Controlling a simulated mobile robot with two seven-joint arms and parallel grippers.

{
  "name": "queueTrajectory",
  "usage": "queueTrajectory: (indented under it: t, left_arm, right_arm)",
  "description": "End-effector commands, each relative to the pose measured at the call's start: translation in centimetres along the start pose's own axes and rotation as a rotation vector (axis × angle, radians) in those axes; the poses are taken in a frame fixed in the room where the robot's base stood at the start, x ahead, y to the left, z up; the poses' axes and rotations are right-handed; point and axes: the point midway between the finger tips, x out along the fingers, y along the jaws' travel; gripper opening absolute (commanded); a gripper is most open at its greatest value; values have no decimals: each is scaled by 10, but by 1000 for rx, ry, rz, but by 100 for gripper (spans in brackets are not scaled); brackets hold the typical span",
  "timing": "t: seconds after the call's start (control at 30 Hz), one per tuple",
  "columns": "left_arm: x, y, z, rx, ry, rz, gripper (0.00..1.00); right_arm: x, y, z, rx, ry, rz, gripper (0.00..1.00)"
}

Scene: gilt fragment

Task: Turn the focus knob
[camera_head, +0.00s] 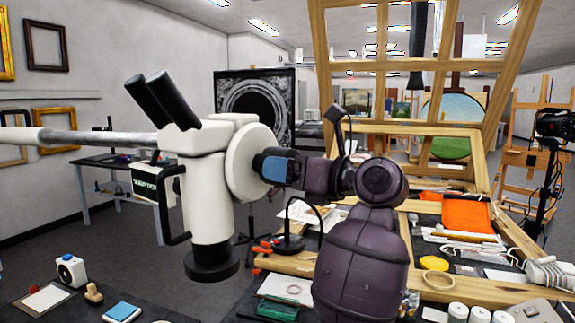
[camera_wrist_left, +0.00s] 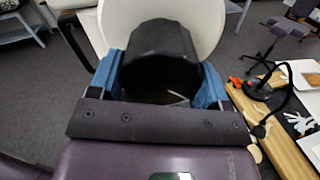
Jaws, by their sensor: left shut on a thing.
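A white stereo microscope (camera_head: 210,190) with black eyepieces stands on a boom at the left of the head view. Its black focus knob (camera_wrist_left: 160,50) shows in the wrist view, in front of the microscope's round white side plate (camera_wrist_left: 215,22). My left gripper (camera_head: 268,167) is at the right side of the microscope in the head view, its blue fingers covering the knob there. In the wrist view the two blue fingers are on either side of the knob, shut on it. My right gripper is not in view.
A wooden easel frame (camera_head: 320,75) and a cluttered workbench with an orange cloth (camera_head: 467,214) lie to the right. A black lamp (camera_head: 290,243) with a curved neck stands close to my arm. Small bottles and blocks, including a blue-topped one (camera_head: 121,311), lie at the lower left.

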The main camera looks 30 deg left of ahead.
Motion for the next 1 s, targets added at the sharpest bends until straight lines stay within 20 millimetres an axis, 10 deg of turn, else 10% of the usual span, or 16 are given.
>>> queueTrajectory:
  t: [0.67,0.7,0.8,1.0]
  left_arm:
    - [0,0,0,77,-3,0,47]
    - [0,0,0,77,-3,0,76]
    - [0,0,0,76,-3,0,91]
    - [0,0,0,76,-2,0,96]
  right_arm:
    - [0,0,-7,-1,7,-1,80]
    - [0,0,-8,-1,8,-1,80]
    - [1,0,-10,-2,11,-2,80]
    - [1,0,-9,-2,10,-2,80]
